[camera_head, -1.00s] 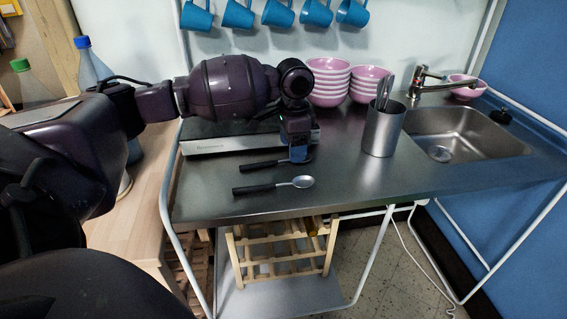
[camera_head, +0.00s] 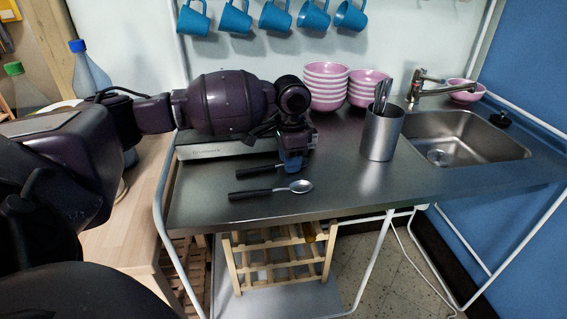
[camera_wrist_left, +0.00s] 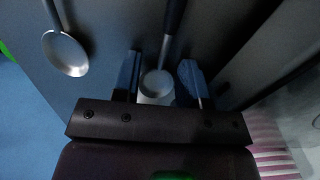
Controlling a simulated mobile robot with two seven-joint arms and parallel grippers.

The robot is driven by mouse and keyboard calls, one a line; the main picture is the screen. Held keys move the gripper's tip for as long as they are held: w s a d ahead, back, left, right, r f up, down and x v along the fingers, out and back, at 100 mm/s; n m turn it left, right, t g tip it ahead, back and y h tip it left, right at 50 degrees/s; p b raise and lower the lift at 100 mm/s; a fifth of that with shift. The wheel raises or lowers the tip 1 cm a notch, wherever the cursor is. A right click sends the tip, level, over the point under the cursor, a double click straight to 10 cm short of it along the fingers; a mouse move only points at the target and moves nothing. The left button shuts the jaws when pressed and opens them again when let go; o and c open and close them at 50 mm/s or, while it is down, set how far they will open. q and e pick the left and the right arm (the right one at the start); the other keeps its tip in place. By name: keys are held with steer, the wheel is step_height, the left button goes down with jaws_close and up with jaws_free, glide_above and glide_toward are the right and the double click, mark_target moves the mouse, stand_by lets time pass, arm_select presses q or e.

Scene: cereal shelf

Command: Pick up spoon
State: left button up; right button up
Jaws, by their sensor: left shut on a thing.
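Two spoons with black handles lie on the steel counter (camera_head: 400,185). The front spoon (camera_head: 301,187) lies free near the front edge and also shows at the upper left of the left wrist view (camera_wrist_left: 66,54). The rear spoon (camera_head: 255,171) shows its handle in the head view, its bowl hidden by my left gripper (camera_head: 292,166). In the left wrist view this rear spoon (camera_wrist_left: 171,25) runs down between the two fingers of my left gripper (camera_wrist_left: 158,80), its bowl between them. The left gripper is shut on it, low at the counter. My right gripper is not in view.
A flat grey appliance (camera_head: 215,146) lies behind the left gripper. Stacked pink bowls (camera_head: 325,88), a metal utensil cup (camera_head: 381,136) and the sink (camera_head: 455,140) are to the right. Blue mugs (camera_head: 273,17) hang above.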

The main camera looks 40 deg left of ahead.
arm_select(q)
step_height(320, 180, up, 20)
steer(key=p, duration=0.4)
stand_by(0.4)
